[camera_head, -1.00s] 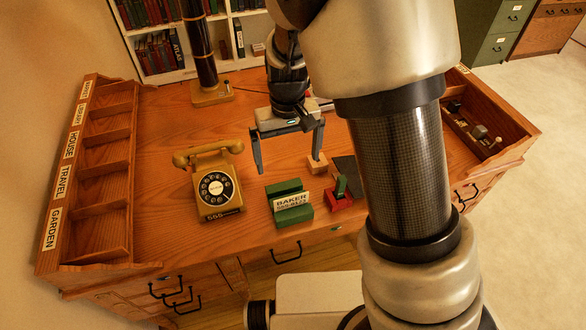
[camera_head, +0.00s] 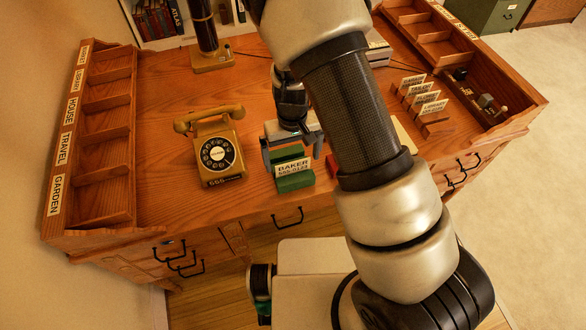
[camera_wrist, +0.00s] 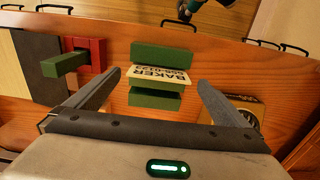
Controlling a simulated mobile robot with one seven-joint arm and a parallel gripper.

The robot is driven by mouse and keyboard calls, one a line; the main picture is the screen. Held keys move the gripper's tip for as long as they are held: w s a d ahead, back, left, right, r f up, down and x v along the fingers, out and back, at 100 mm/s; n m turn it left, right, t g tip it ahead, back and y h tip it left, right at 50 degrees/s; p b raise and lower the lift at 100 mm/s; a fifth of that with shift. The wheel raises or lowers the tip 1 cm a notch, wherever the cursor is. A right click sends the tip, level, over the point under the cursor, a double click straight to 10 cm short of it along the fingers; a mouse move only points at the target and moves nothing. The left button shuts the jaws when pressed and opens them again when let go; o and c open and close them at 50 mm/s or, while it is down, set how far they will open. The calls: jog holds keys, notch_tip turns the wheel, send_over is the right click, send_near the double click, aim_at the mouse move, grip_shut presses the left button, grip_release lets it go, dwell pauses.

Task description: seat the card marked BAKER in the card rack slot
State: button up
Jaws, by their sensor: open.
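The card marked BAKER (camera_head: 292,167) is white and stands upright in a green holder (camera_head: 296,184), between its two green blocks. In the wrist view the card (camera_wrist: 163,74) shows between the fingertips, with the green holder (camera_wrist: 160,98) around its lower part. My gripper (camera_head: 293,155) is open just above and behind the card, with one finger off each end of it; in the wrist view gaps show between fingers and card. The wooden card rack (camera_head: 434,124) stands to the right with several white cards in it; an empty slot cannot be made out.
A yellow telephone (camera_head: 218,150) stands left of the holder. A red block with a green handle (camera_wrist: 85,60) lies beside the holder, mostly hidden by my arm in the head view. A sorter (camera_head: 98,130) lines the left edge.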

aim_at(293, 162)
notch_tip(293, 162, down, 3)
jog(key=shift+d+f, duration=0.1)
jog(key=shift+f, duration=0.05)
jog(key=shift+c, duration=0.4)
jog(key=c, duration=0.9)
